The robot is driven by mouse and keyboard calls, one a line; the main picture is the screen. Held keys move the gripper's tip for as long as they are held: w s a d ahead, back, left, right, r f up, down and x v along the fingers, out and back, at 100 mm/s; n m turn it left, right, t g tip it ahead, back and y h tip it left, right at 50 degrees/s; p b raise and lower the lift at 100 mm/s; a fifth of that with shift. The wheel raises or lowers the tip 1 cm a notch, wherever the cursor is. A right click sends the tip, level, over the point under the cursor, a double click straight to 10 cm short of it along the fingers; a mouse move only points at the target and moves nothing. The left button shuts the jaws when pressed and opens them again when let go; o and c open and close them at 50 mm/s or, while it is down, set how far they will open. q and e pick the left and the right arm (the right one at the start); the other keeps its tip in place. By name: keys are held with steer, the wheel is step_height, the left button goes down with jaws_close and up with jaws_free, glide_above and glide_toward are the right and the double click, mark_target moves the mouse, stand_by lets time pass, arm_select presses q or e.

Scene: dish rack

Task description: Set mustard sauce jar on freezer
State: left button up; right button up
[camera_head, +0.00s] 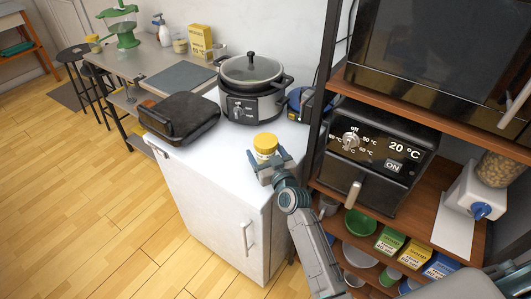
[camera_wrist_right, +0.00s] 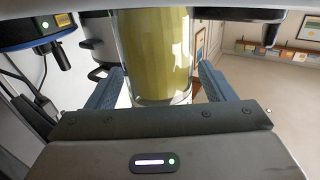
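The mustard sauce jar (camera_head: 265,144) has a yellow lid and shows above the white top of the freezer (camera_head: 228,225), near its right front part. My right gripper (camera_head: 268,168) reaches it from the front, one finger on each side. In the right wrist view the jar (camera_wrist_right: 154,50) is a clear, yellow-filled cylinder between the fingers. A narrow gap shows beside the right-hand finger, so the gripper looks open around the jar. The gripper hides the jar's lower part in the head view; I cannot tell whether it touches the freezer. My left gripper is not in view.
A shelf with a black air fryer (camera_head: 377,155) is close on the right. The freezer's front left top is clear.

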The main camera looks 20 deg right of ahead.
steer(key=shift+s+f, duration=0.1)
steer(key=shift+f, duration=0.05)
steer(key=shift+s, duration=0.3)
steer(key=s+d+b, duration=0.1)
steer(key=s+b, duration=0.1)
steer(key=s, duration=0.8)
steer(key=shift+b, duration=0.3)
steer(key=shift+d, duration=0.1)
jaws_close()
stand_by(1.0)
